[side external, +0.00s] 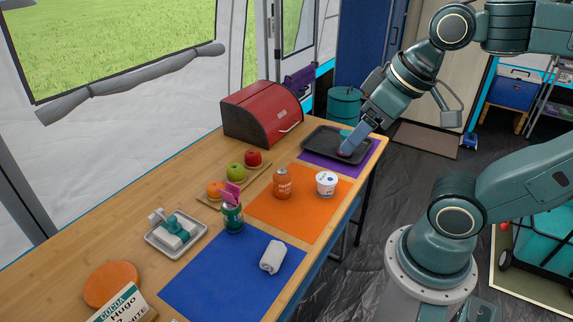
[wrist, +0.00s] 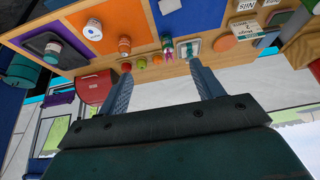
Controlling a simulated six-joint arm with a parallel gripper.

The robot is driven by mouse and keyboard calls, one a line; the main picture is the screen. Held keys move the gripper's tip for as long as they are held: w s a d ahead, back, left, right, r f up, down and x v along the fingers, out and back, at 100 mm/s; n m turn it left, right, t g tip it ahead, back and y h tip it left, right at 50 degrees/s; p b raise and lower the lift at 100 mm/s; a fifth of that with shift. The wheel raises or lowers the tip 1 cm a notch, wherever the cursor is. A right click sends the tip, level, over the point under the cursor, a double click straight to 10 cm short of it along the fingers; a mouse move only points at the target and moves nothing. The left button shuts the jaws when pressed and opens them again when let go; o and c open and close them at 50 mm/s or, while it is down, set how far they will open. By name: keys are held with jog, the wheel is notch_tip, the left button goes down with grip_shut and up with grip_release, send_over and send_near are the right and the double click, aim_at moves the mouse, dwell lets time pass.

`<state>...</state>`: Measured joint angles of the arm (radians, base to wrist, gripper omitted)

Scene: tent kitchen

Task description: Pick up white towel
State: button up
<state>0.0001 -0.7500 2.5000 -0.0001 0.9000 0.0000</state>
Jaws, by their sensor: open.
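The white towel (side external: 273,257) is a small roll lying on the blue mat (side external: 215,284) at the near end of the wooden table. In the wrist view the towel (wrist: 169,6) shows at the top edge on the blue mat. My gripper (side external: 348,148) is in front of the dark tray at the far end of the table in the side view, well away from the towel. In the wrist view my gripper (wrist: 161,70) has its two fingers wide apart with nothing between them.
A green container (side external: 232,217) with pink items is near the blue mat's far edge. The dark tray (side external: 318,143) and red bread box (side external: 262,113) are at the far end. Blue mat space surrounds the towel.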

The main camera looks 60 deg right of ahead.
jog(key=o, duration=0.6)
jog(key=shift+w, duration=0.1)
jog(key=n+g, duration=0.2)
jog(key=g, duration=0.4)
send_over(266, 250)
notch_tip(266, 250, down, 24)
jog(key=shift+f, duration=0.2)
jog(key=shift+f, duration=4.3)
